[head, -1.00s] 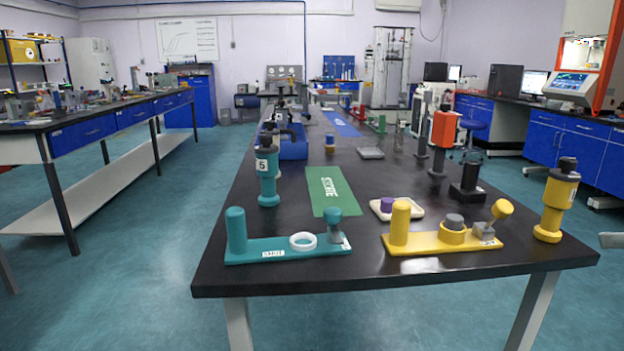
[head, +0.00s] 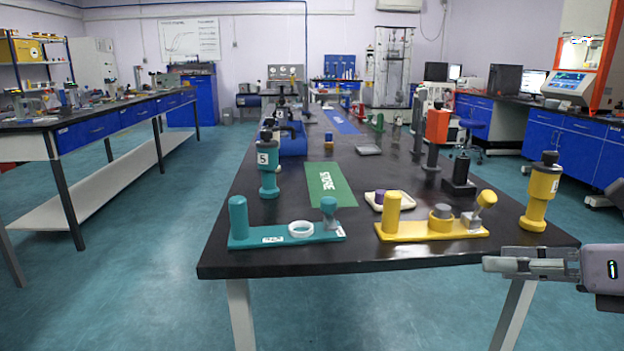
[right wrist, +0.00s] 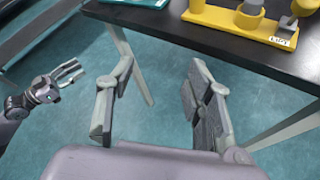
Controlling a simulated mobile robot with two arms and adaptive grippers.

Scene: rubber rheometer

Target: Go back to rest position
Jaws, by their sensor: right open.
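My right gripper (head: 490,264) is in the head view at the lower right, just off the front right corner of the black table (head: 340,262). Its fingers point left. In the right wrist view its two grey fingers (right wrist: 158,95) are spread apart with nothing between them, over the floor beside the table.
Along the table's near edge stand a teal fixture (head: 272,240) and a yellow fixture (head: 410,233). A yellow post tool (head: 538,200) stands near the right corner, close to my right gripper. A teal tool (head: 268,170) stands at the left. The floor in front is clear.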

